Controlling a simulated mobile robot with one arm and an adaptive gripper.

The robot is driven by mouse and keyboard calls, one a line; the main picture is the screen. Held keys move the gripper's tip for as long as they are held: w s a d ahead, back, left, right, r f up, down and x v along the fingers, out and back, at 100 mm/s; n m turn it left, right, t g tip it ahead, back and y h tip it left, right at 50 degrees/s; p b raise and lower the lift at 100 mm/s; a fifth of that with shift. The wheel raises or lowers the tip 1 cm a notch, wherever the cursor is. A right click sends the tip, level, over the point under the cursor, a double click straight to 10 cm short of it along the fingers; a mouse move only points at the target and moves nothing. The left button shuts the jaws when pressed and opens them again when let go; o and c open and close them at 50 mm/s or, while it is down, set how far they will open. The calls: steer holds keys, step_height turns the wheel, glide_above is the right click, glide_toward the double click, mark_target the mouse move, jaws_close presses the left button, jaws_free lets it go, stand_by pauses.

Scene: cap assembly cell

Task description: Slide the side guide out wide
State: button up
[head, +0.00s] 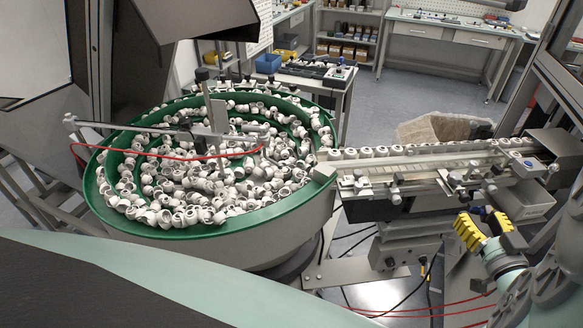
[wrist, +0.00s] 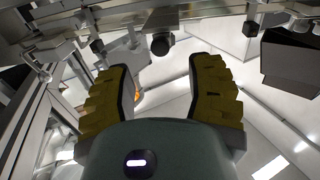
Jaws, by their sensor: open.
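The side guide appears to be the metal rail (head: 425,190) along the near side of the cap track, with several clamps and dark knobs on it. Which part slides is hard to tell. In the wrist view the metal rail structure (wrist: 215,14) crosses the top, with a round dark knob (wrist: 161,45) hanging ahead of the gap between my fingers. My gripper (head: 484,228) has yellow ribbed fingers and is just in front of and below the rail's right part. In the wrist view my gripper (wrist: 160,82) is open, with nothing between its fingers.
A green-rimmed bowl (head: 198,229) full of white caps stands left, feeding a row of caps (head: 375,152) on the track. A grey bin (head: 523,200) hangs near my gripper on the right. Cables and a grey box (head: 390,254) are below the track.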

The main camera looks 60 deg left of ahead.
mark_target(466, 200)
steer(key=x, duration=0.6)
steer(key=shift+w+a+p, duration=0.1)
steer(key=shift+a+p, duration=0.2)
steer(key=shift+p, duration=0.05)
steer(key=shift+c, duration=0.2)
jaws_close()
steer(key=shift+d, duration=0.1)
